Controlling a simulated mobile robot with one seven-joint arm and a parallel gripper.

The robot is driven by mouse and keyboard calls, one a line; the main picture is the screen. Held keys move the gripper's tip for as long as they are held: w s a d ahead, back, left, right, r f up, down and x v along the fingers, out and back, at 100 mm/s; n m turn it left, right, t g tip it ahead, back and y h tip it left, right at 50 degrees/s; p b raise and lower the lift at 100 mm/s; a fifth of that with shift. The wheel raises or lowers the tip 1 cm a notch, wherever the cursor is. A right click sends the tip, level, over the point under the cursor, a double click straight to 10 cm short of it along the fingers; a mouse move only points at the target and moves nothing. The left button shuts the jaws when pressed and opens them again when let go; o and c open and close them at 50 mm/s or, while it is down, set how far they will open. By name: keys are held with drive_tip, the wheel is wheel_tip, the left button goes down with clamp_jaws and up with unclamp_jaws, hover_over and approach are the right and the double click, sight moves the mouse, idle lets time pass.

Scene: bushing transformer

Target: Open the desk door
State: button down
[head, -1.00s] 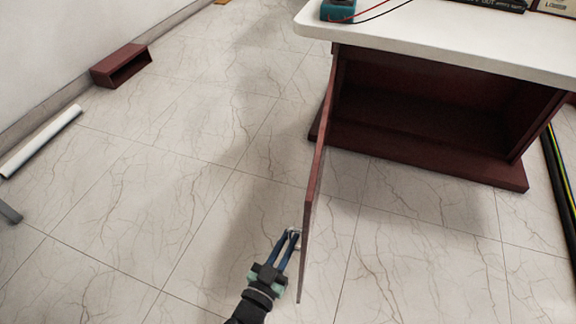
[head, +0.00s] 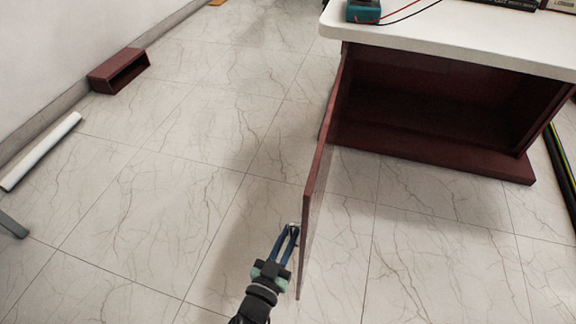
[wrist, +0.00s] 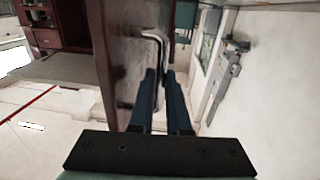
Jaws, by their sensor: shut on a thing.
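The desk door (head: 318,195) is a dark red panel hinged at the left side of the desk's cabinet (head: 430,105). It stands swung wide open toward me, and the empty cabinet inside shows. My gripper (head: 293,230) is at the outer face of the door near its free edge. In the wrist view my gripper's blue fingers (wrist: 165,75) are shut on the door's silver bar handle (wrist: 152,42). The door (wrist: 118,60) also shows there to the left of the fingers. In the head view the handle is mostly hidden by the fingers.
The white desk top (head: 450,45) carries a teal meter (head: 364,11) with red and black leads. A red box (head: 118,71) and a white tube (head: 42,150) lie on the floor at left by the wall. The tiled floor left of the door is clear.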

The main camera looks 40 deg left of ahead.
drive_tip(key=shift+w+r, duration=0.15)
drive_tip(key=shift+r, duration=0.2)
drive_tip(key=c, duration=1)
unclamp_jaws()
drive_tip(key=shift+c, duration=0.2)
drive_tip(key=shift+o, duration=0.8)
drive_tip(key=shift+f, duration=0.2)
drive_tip(key=p+v, duration=0.3)
drive_tip(key=v, duration=1)
drive_tip(key=shift+p, duration=0.35)
